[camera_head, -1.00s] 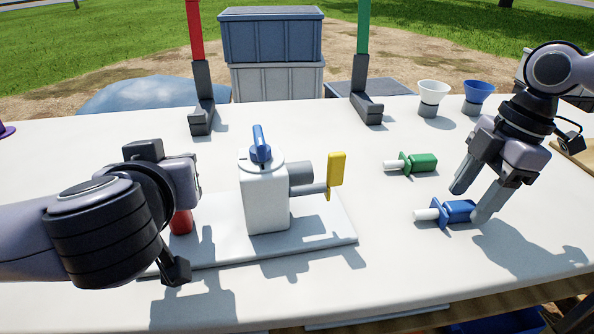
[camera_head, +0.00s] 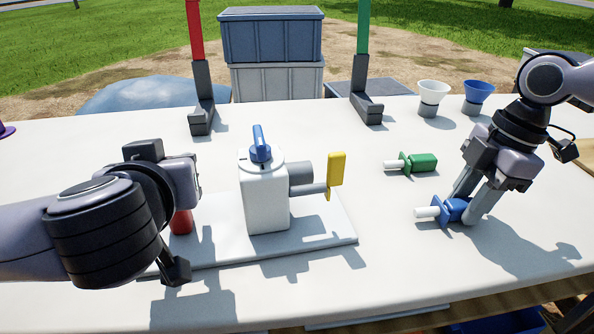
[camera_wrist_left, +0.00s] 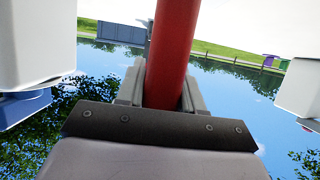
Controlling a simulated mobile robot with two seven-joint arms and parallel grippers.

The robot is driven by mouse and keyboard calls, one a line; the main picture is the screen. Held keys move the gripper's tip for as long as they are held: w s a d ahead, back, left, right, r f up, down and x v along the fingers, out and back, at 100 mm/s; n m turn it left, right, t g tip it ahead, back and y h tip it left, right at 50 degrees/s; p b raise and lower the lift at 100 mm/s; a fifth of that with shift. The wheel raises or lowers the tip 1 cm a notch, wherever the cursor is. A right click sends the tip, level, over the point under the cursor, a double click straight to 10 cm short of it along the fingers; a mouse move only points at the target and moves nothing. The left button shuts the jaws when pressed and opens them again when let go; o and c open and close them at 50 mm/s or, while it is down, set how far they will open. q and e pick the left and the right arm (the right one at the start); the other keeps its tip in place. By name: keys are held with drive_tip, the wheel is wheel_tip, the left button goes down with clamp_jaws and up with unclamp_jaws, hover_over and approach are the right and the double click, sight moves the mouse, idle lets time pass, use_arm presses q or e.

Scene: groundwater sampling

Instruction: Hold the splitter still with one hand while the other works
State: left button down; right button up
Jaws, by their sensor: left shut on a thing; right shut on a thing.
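The splitter (camera_head: 266,200) is a white block with a blue knob (camera_head: 260,146) on top, a grey side port and a yellow lever (camera_head: 336,171). It stands upright on a white base plate (camera_head: 315,238). My left gripper (camera_wrist_left: 160,95) is shut on a red handle (camera_wrist_left: 174,45) at the splitter's left; the handle's lower end (camera_head: 181,221) shows below my wrist in the head view. My right gripper (camera_head: 460,205) is shut on a blue fitting (camera_head: 452,211) with a white tip, which lies on the table right of the splitter.
A green fitting (camera_head: 418,162) lies behind the blue one. A white cup (camera_head: 431,95) and a blue cup (camera_head: 477,94) stand at the back right. Red (camera_head: 196,45) and green (camera_head: 362,45) posts rise at the table's far edge. The front middle of the table (camera_head: 360,280) is clear.

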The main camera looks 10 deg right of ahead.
sight(468, 202)
drive_tip(key=shift+a+v, duration=0.25)
drive_tip(key=shift+v, duration=0.8)
drive_tip(key=shift+a+v, duration=0.25)
drive_tip(key=shift+v, duration=0.85)
drive_tip(key=shift+a+v, duration=0.2)
drive_tip(key=shift+v, duration=0.85)
drive_tip(key=shift+r, duration=0.2)
clamp_jaws()
drive_tip(key=w+a+n, duration=0.1)
drive_tip(key=w+a, duration=0.5)
drive_tip(key=a, duration=0.2)
drive_tip(key=shift+f, duration=0.15)
drive_tip(key=shift+a, duration=0.2)
drive_tip(key=shift+s+a, duration=0.15)
drive_tip(key=shift+a, duration=1.25)
drive_tip(key=shift+s+a, duration=0.15)
drive_tip(key=shift+a, duration=1.25)
drive_tip(key=shift+a+f, duration=0.1)
drive_tip(key=shift+a, duration=0.2)
